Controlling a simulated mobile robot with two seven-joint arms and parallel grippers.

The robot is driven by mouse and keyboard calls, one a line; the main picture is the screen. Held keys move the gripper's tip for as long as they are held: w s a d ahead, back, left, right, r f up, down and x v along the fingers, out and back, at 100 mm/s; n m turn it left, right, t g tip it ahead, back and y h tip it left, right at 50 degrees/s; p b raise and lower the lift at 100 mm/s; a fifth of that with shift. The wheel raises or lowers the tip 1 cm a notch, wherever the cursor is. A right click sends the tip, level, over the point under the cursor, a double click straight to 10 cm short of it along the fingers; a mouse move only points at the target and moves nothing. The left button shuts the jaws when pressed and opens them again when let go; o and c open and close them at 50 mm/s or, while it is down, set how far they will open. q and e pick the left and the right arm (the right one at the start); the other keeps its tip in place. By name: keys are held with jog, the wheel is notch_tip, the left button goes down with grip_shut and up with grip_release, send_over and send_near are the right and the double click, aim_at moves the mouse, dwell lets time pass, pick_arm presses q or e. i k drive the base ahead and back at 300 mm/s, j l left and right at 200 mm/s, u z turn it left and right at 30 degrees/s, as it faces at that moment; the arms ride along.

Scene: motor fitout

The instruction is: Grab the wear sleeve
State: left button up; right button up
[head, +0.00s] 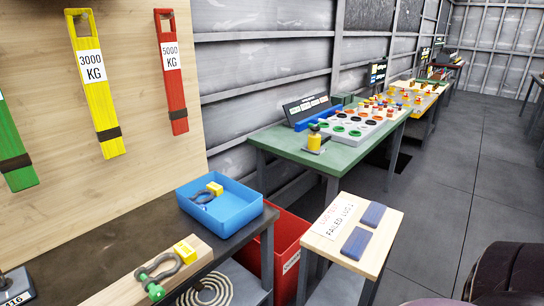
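Two flat dark-blue pieces lie on a small light-wood stand at the lower middle: one blue piece (373,215) at the back and another blue piece (356,243) nearer the front. They look like sleeves, but no label names them. They lie apart, beside a paper sign (338,218) with red and black print. Slings hang on the wooden board at left: a yellow sling (94,110) marked 3000 KG, a red sling (172,85) marked 5000 KG, and a partly cut-off green sling (15,145). Each has a dark band low down. Neither gripper is in view.
A dark bench (235,245) holds a blue tray (245,212) with a shackle, and a wooden block with a green-pinned shackle (152,275). A red bin (290,235) stands between bench and stand (393,235). A green table (285,145) is behind.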

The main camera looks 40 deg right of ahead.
aim_at(355, 246)
jog(key=z, duration=2.1)
jog(key=i+l, duration=0.1)
jog(key=l, duration=0.45)
jog(key=i+l, duration=0.1)
jog(key=l, duration=0.5)
jog(key=i+l, duration=0.1)
jog(key=l, duration=0.45)
jog(key=l+u, duration=0.2)
jog(key=u, duration=0.15)
jog(key=l+u, duration=0.25)
jog(key=u, duration=0.15)
